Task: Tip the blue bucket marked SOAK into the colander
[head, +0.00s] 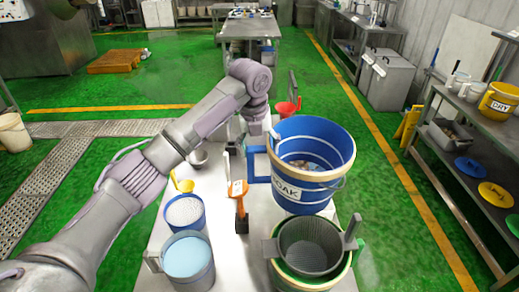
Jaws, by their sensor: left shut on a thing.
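The blue bucket marked SOAK (318,135) has a tan rim band and some pale and brown contents low inside. It looks roughly upright, just behind the colander, and its lower front comes close to the colander's far side. I cannot tell whether it is clear of the table. My left gripper (271,139) is shut on the bucket's left rim; its fingertips are small and partly hidden. My right gripper is not in view.
Left of the colander stand two blue containers, one with white contents (184,211) and one with pale blue liquid (187,257). An orange-handled tool (241,208), a yellow scoop (184,185) and a red funnel (287,107) are near. A shelf with a yellow DRY bucket (498,102) is right.

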